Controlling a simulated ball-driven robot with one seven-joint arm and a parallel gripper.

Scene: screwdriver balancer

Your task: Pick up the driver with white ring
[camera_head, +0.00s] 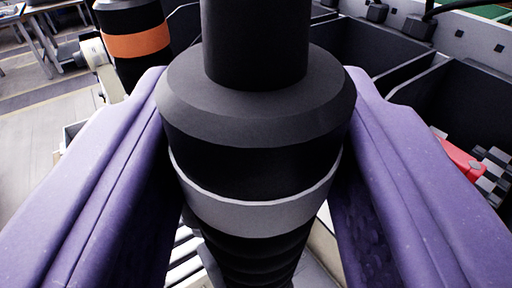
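The driver with the white ring (258,215) fills the middle of the camera_head view. It is black, with a narrower cylinder on top, a wide collar below it, a pale grey-white band, and a ribbed lower part. My gripper (256,110) has its two purple fingers on either side of this driver, at the collar and ring. The fingers look very close to the driver on both sides. Whether they press on it cannot be told. The lower end of the driver is out of view.
Another black driver with an orange ring (138,44) stands behind at the upper left. Black bins (455,95) lie at the right, with a red item (458,157) partly behind the right finger. Open floor (45,130) shows at the left.

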